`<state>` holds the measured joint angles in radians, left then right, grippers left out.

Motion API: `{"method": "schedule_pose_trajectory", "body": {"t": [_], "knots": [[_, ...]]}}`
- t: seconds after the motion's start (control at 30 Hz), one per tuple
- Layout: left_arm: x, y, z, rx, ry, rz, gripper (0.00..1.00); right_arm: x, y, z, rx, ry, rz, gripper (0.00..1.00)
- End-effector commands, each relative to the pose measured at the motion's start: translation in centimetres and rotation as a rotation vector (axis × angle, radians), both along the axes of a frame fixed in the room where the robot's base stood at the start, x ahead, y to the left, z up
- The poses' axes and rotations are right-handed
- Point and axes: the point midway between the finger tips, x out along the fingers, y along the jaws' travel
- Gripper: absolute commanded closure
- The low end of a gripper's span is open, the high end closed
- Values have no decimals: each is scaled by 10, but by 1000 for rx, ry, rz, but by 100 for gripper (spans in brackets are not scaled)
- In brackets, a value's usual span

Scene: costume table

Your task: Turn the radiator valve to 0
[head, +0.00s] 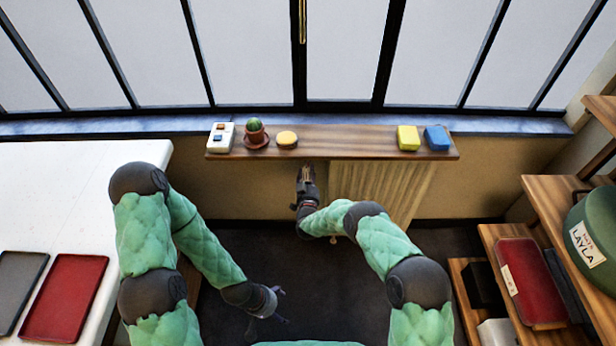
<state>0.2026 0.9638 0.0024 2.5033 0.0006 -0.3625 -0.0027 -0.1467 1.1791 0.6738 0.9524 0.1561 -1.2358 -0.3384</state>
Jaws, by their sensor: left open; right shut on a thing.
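The ribbed, cream radiator (385,188) stands against the wall under the wooden shelf, partly hidden by the shelf and my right arm. My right gripper (307,174) reaches to the radiator's left side, just below the shelf's front edge. It is shut on the radiator valve, which its fingers and the shelf almost fully cover. The valve's numbers and setting cannot be read. My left gripper (278,304) is open and empty, low over the dark floor near my body.
The wooden shelf (350,140) carries a switch box (221,137), a potted cactus (255,135), a round yellow item (287,139), and yellow (408,138) and blue (436,138) blocks. A white table (70,190) is left; shelving with a green tin (592,235) is right.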

Motion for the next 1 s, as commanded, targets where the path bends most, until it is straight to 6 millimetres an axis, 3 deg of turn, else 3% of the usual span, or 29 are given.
{"method": "schedule_pose_trajectory", "body": {"t": [1.0], "knots": [[0, 0, -38, 0, 0, 0, 13, 3, 3, 6, -965, -14, -2, 90]]}}
